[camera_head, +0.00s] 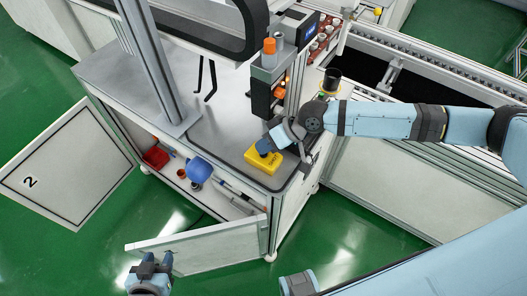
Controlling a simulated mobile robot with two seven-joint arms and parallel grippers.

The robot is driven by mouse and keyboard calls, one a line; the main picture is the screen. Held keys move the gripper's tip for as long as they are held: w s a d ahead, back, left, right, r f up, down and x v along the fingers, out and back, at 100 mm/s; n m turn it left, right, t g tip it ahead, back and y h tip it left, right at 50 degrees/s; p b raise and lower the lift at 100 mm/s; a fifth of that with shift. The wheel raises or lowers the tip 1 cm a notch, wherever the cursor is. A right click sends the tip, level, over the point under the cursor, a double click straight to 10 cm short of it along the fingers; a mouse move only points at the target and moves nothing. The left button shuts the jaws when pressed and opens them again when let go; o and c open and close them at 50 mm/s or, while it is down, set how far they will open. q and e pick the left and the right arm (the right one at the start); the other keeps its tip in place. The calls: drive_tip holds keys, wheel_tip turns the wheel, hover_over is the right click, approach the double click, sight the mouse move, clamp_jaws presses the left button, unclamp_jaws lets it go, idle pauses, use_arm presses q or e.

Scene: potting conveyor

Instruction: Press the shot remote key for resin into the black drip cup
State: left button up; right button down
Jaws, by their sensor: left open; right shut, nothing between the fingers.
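The yellow shot remote (258,161), marked "SHOT", lies on the front right of the metal worktop. My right gripper (268,147) is shut and empty at the remote's back edge, covering part of its top. I cannot tell whether it touches a key. A black drip cup (332,78) stands at the right of the worktop, just behind my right wrist, apart from the dark dispensing unit (263,95) to its left. No resin is seen in the cup. My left gripper (154,266) is open and empty at the bottom left, in front of the cabinet's open door.
The cabinet door (195,245) hangs open at the front. The shelf below holds a red bin (156,157) and a blue container (199,170). A conveyor (430,65) runs at the back right.

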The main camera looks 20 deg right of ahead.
drive_tip(key=shift+f, duration=0.1)
idle(0.3)
drive_tip(key=shift+r+p, duration=0.85)
drive_tip(key=shift+p, duration=0.05)
wheel_tip(320, 180, up, 5)
drive_tip(key=p, duration=0.4)
drive_tip(key=shift+r+p, duration=0.1)
drive_tip(key=shift+p, duration=0.25)
idle(0.4)
